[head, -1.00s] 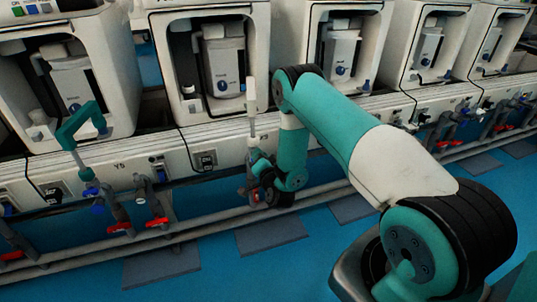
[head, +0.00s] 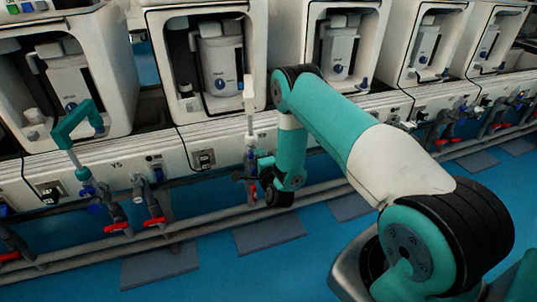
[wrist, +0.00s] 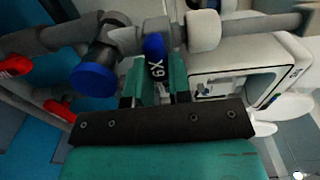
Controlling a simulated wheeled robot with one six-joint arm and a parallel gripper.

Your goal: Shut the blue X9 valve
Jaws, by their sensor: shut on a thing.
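The blue X9 valve handle (wrist: 155,52) shows in the wrist view. Its dark, sideways X9 label faces the camera, and it sits on a grey pipe (wrist: 122,38). My gripper (wrist: 156,77) has its two teal fingers on either side of the handle's lower end and is shut on it. In the head view my gripper (head: 256,166) is low at the pipes in front of the middle machine. There the handle is too small and too hidden by my arm to make out clearly.
A round blue knob (wrist: 93,80) and red valve handles (wrist: 58,109) are left of my fingers in the wrist view. White machines (head: 215,65) line the back. A teal hooked piece (head: 75,124) stands at left. Blue floor (head: 215,272) lies open in front.

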